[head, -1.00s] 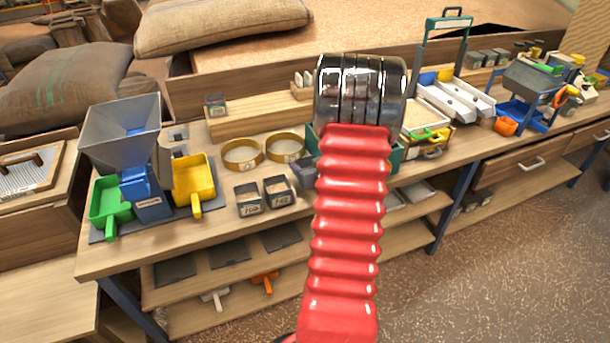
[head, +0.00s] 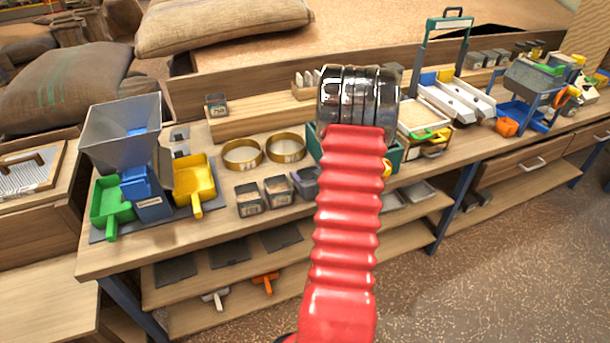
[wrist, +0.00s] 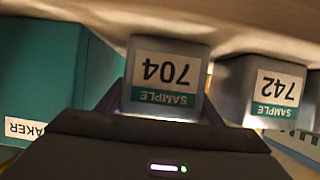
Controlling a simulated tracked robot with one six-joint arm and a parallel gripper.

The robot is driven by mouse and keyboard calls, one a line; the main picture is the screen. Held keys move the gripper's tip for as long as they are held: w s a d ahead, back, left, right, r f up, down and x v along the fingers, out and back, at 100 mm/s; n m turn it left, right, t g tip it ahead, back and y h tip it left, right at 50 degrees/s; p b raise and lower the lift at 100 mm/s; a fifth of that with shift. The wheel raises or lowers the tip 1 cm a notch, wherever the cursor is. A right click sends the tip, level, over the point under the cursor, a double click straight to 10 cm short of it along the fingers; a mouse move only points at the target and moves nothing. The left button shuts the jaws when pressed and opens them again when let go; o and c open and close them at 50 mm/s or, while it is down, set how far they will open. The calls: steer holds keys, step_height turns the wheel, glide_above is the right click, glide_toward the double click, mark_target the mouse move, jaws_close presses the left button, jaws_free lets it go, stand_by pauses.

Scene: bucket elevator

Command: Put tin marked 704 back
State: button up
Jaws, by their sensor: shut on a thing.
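The tin marked 704 (wrist: 165,82) is grey with a white and teal label, upside down in the wrist view. My gripper (wrist: 166,108) is shut on it, a dark finger at each side. Its base is close to the wooden bench top; I cannot tell whether it touches. The tin marked 742 (wrist: 272,92) stands beside it, apart. In the head view my red arm hides most of my gripper; a grey-purple shape (head: 304,180) shows at the arm's left edge, right of the 742 tin (head: 279,192), and may be the held tin or a finger.
A teal shaker box (wrist: 45,65) is close on the other side of the held tin. Another tin (head: 249,199) stands left of the 742 tin. Two brass sieves (head: 242,155) lie behind them. A yellow scoop tray (head: 195,178) is further left. The bench's front edge is near.

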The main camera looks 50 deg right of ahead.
steer(key=o, duration=1.2)
steer(key=shift+s+a+r, duration=0.2)
steer(key=shift+s+r, duration=0.1)
steer(key=shift+s, duration=0.1)
steer(key=v, duration=1.1)
steer(key=shift+s, duration=0.1)
